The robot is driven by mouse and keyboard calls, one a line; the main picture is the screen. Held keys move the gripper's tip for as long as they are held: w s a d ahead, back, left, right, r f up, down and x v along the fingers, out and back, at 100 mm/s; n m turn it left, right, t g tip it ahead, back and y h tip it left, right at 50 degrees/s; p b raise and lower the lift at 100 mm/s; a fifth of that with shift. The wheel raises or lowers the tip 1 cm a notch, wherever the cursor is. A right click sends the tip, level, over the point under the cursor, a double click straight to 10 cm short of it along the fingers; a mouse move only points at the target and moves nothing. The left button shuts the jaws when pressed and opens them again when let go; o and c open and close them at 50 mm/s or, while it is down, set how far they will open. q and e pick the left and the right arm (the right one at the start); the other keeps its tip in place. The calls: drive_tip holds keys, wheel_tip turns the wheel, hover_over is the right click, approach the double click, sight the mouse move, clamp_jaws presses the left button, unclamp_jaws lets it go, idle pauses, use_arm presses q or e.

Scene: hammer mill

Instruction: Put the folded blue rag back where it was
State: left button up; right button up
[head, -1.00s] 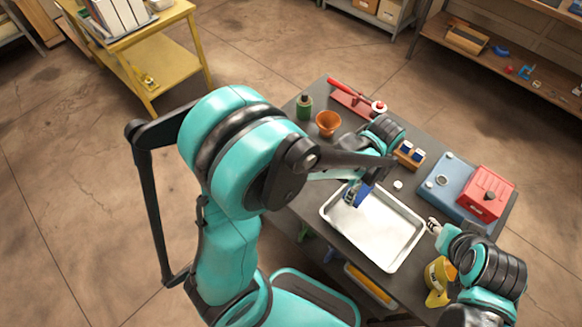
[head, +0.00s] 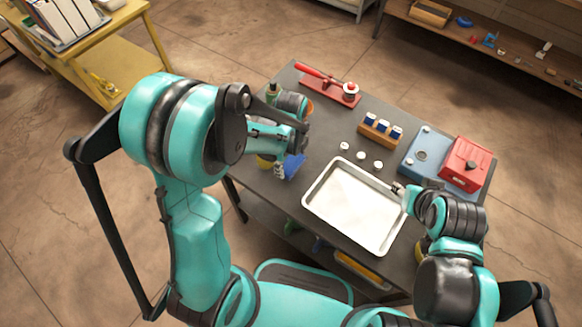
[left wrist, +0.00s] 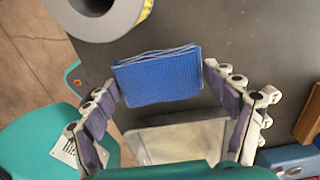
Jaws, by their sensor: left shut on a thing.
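The folded blue rag (head: 293,165) is at my left gripper (head: 282,170), over the table's left part, left of the white tray (head: 312,205). In the left wrist view the rag (left wrist: 157,76) sits between the two fingers of my left gripper (left wrist: 160,84), which is shut on it. I cannot tell whether the rag touches the table. My right gripper (head: 398,188) is by the tray's right edge; its fingers are too small to read.
A grey round thing with a yellow side (left wrist: 100,18) stands close to the rag. Several white caps (head: 361,155), a wooden block with blue-topped vials (head: 379,130), a red-handled tool (head: 328,86) and a red box (head: 465,162) are farther right and back.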

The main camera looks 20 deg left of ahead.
sight(291, 167)
use_arm(q)
drive_tip(key=shift+f+b, duration=0.75)
drive_tip(key=shift+f, duration=1.1)
drive_tip(key=shift+f, duration=0.15)
drive_tip(key=o, duration=1.1)
drive_tip(key=shift+c, duration=0.2)
